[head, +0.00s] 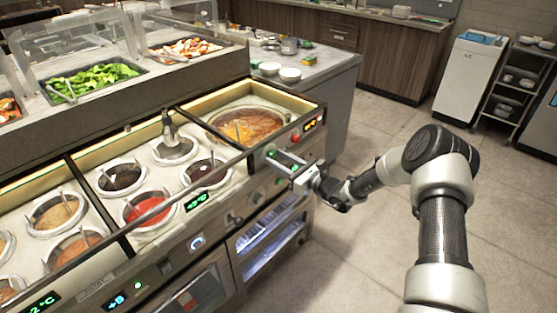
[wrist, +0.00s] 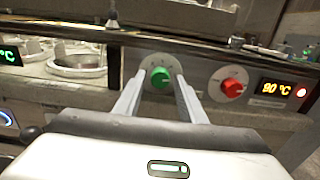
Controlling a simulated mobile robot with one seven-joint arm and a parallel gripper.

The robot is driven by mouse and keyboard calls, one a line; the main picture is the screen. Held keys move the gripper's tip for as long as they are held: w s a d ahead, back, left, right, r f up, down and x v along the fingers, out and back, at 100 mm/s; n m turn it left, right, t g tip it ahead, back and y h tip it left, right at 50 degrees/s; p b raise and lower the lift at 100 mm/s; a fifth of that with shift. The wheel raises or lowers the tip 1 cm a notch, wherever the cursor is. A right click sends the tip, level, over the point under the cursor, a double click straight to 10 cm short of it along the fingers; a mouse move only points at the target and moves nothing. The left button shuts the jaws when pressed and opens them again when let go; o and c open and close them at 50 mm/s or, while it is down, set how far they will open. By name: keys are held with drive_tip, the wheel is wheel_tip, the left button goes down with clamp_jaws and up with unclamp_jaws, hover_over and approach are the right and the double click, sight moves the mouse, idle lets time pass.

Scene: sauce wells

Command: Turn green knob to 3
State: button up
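The green knob (wrist: 160,77) is on the front panel, with a pale dial plate and small marks around it. I cannot read its numbers or its setting. My gripper (wrist: 161,86) is open, with one finger to the left of the knob and one to the right. The fingers point at the panel, and I cannot tell whether they touch the knob. In the head view my gripper (head: 284,162) is at the panel's right part, where the green knob (head: 272,153) shows small and partly hidden.
A red knob (wrist: 232,88) and a yellow 90 °C display (wrist: 277,88) are right of the green knob. A rail (wrist: 90,36) runs above the panel. Sauce wells (head: 147,208) fill the counter. Open floor (head: 360,240) lies to the right.

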drive_tip(key=c, duration=0.8)
drive_tip(key=shift+n, duration=0.4)
drive_tip(key=n+b, duration=0.2)
drive_tip(key=n, duration=0.1)
drive_tip(key=shift+f, duration=0.1)
drive_tip(key=n+b, duration=0.2)
drive_tip(key=n, duration=0.2)
drive_tip(key=shift+n+b, duration=0.3)
drive_tip(key=shift+b, duration=0.05)
drive_tip(key=n+b, duration=0.3)
drive_tip(key=n, duration=0.1)
drive_tip(key=shift+n+b, duration=1.55)
drive_tip(key=shift+n, duration=0.05)
